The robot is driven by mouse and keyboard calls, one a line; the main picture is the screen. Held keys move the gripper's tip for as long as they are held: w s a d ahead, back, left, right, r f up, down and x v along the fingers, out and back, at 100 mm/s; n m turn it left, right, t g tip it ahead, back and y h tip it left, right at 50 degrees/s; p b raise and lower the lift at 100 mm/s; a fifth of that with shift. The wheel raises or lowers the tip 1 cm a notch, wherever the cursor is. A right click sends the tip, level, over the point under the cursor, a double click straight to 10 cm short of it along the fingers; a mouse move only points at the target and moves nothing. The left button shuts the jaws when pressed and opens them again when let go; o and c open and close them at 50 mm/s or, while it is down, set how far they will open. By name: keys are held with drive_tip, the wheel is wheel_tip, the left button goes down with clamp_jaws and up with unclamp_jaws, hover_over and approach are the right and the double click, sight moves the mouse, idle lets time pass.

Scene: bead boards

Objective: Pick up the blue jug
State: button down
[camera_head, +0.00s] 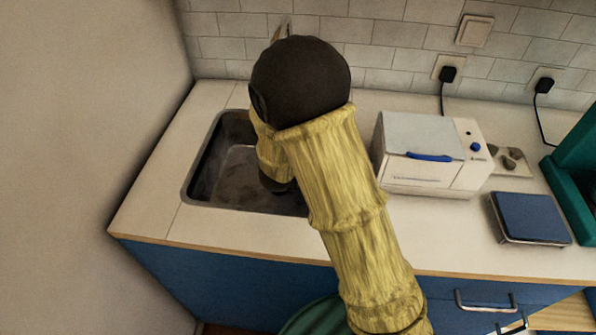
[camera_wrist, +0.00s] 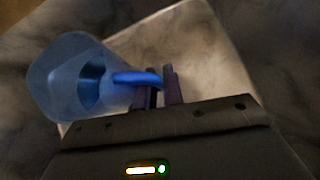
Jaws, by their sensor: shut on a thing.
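The blue jug (camera_wrist: 62,85) is translucent and shows on the left of the wrist view, with its opening facing the camera. Its solid blue handle (camera_wrist: 135,77) reaches right to the fingers. My gripper (camera_wrist: 160,82) is shut on the handle of the jug with its dark fingers. In the head view my arm hides the gripper and the jug, over the sink (camera_head: 215,180). Whether the jug touches the sink floor cannot be told.
A white box-shaped appliance (camera_head: 410,190) with a blue handle stands right of the sink. A blue flat scale (camera_head: 530,217) and a teal object (camera_head: 578,165) are further right. A wall closes the left side. The counter's front strip is clear.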

wheel_tip(320, 180, up, 16)
drive_tip(key=p, duration=0.6)
